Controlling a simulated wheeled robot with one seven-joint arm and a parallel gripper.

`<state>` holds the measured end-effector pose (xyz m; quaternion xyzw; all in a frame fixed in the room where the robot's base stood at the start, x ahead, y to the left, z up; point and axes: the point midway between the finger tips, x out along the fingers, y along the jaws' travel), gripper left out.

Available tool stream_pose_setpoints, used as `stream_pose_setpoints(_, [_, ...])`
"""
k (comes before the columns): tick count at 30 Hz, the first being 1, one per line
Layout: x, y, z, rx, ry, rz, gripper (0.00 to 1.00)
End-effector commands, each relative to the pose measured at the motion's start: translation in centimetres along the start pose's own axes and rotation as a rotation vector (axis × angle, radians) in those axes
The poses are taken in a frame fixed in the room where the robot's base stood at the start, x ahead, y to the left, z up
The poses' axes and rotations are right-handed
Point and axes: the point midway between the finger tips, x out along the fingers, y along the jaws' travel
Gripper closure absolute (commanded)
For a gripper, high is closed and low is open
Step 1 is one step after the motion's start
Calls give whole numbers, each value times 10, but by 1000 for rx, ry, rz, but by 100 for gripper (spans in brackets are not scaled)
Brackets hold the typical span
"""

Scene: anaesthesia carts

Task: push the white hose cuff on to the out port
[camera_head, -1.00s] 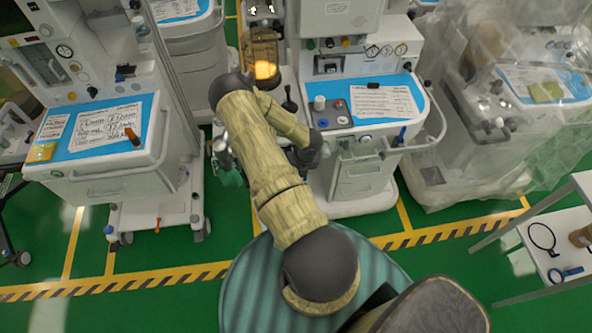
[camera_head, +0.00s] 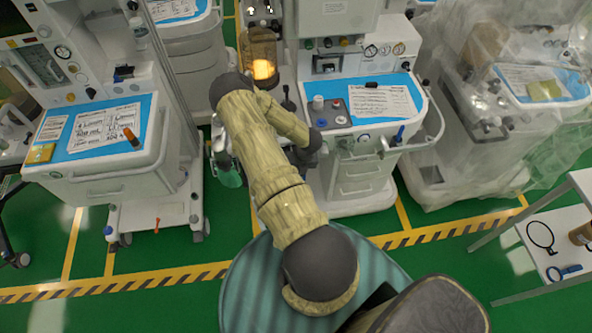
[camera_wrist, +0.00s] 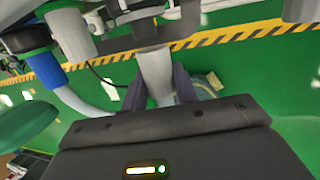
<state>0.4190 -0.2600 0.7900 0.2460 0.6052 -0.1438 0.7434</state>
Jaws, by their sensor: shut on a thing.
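In the wrist view my gripper (camera_wrist: 157,82) is shut on the white hose cuff (camera_wrist: 155,66), with one dark finger on each side. The cuff's far end points up the picture towards grey and white machine fittings (camera_wrist: 145,12). I cannot tell which fitting is the out port, or whether the cuff touches it. In the head view my arm hides the gripper and the cuff, in front of the middle anaesthesia cart (camera_head: 362,165).
A pale hose (camera_wrist: 88,106) with a blue cuff (camera_wrist: 46,70) hangs left of my gripper, near a white cylinder (camera_wrist: 70,34) and a green rounded bag (camera_wrist: 25,124). A left cart (camera_head: 105,180) and a plastic-wrapped right cart (camera_head: 455,140) flank the middle one.

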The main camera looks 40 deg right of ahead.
Motion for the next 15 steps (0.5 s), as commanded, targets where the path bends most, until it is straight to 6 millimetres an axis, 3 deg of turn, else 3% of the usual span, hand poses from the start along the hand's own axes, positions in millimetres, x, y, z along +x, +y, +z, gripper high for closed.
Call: stream_pose_setpoints(15, [2, 1, 11, -1, 0, 1, 93])
